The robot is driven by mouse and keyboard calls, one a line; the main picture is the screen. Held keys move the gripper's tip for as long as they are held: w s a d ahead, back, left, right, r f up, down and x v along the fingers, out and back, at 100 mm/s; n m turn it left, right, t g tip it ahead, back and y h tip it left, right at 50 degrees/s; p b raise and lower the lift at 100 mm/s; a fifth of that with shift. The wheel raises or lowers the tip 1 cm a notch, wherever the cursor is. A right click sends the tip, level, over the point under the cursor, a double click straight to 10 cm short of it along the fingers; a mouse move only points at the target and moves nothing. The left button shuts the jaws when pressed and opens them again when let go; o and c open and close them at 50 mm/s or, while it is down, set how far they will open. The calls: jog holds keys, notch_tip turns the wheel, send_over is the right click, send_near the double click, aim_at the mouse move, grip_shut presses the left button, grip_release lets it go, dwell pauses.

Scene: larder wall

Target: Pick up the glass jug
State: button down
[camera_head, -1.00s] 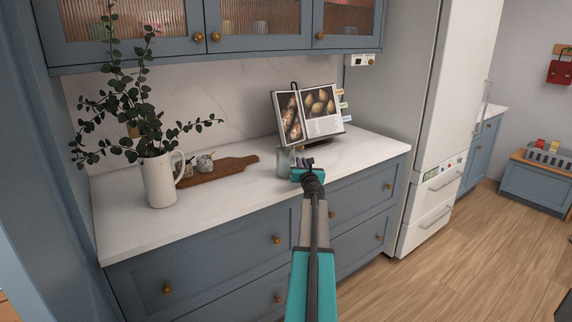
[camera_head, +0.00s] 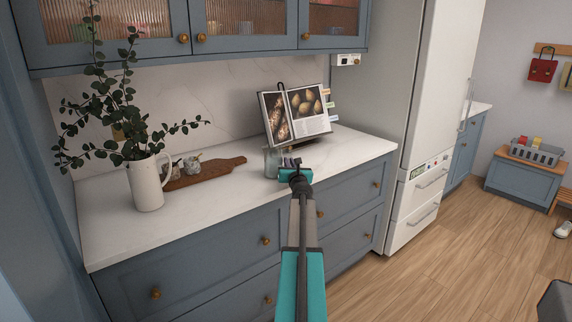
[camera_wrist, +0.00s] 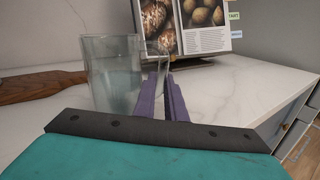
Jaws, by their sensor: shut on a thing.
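The glass jug (camera_wrist: 113,75) is clear and stands upright at the left of my fingers in the wrist view, its handle toward the right. In the head view the glass jug (camera_head: 272,163) shows just beyond and left of my gripper, partly hidden by it. My gripper (camera_wrist: 168,88) has its purple fingers close together at the jug's handle side, shut on the handle as far as I can see. In the head view my gripper (camera_head: 291,163) is over the counter's front part. I cannot tell whether the jug's base touches the counter.
An open cookbook on a stand (camera_head: 296,115) is behind the jug. A wooden board (camera_head: 205,172) with garlic and a white pitcher of leafy branches (camera_head: 148,185) are to the left. The white counter (camera_head: 225,195) is clear between. A fridge (camera_head: 425,130) stands at the right.

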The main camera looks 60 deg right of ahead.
aim_at(290, 155)
jog(key=shift+r, duration=0.2)
jog(key=shift+r+p, duration=0.8)
jog(key=shift+r, duration=0.8)
jog(key=r+v, duration=0.1)
jog(key=v, duration=1.4)
jog(key=shift+s+r, duration=0.2)
jog(key=shift+s, duration=0.3)
jog(key=shift+a, duration=0.1)
jog(key=shift+s, duration=0.25)
dwell(0.4)
